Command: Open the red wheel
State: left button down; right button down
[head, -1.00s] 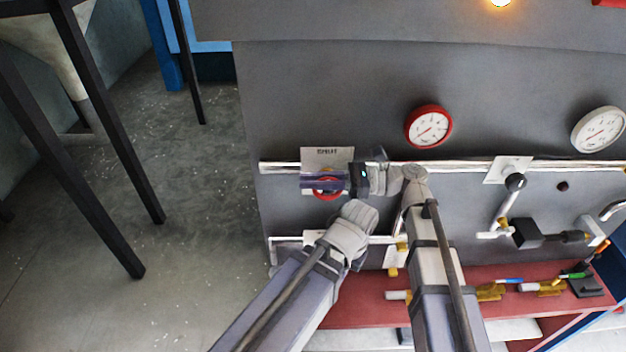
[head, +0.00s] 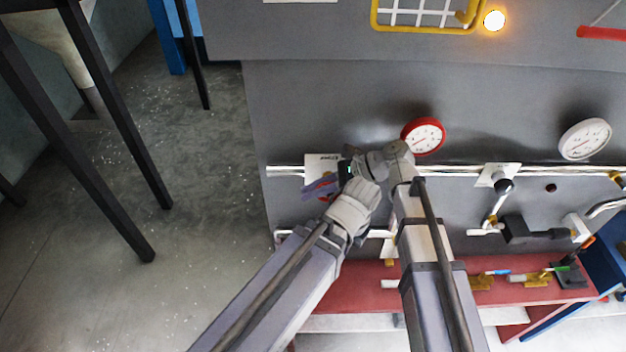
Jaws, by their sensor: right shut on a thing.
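The red wheel (head: 328,198) is on the grey panel at the left, below a white label plate (head: 320,164). Only small red parts of it show; the rest is hidden behind my right gripper (head: 318,188). The gripper's purple-grey fingers are at the wheel, shut on it, and look tilted. Its wrist reaches in from the right, close to the panel.
A silver pipe (head: 460,169) runs across the panel. A red-rimmed gauge (head: 423,137) is just right of my wrist, and a white gauge (head: 585,139) is farther right. A red shelf (head: 350,289) with tools lies below. A lit lamp (head: 494,20) is above.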

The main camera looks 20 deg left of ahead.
jog(key=shift+f+h+p, duration=0.15)
jog(key=shift+h+p, duration=0.25)
jog(key=shift+h, duration=0.1)
jog(key=shift+f, duration=0.1)
jog(key=c, duration=0.8)
grip_release()
jog(key=shift+c, duration=0.2)
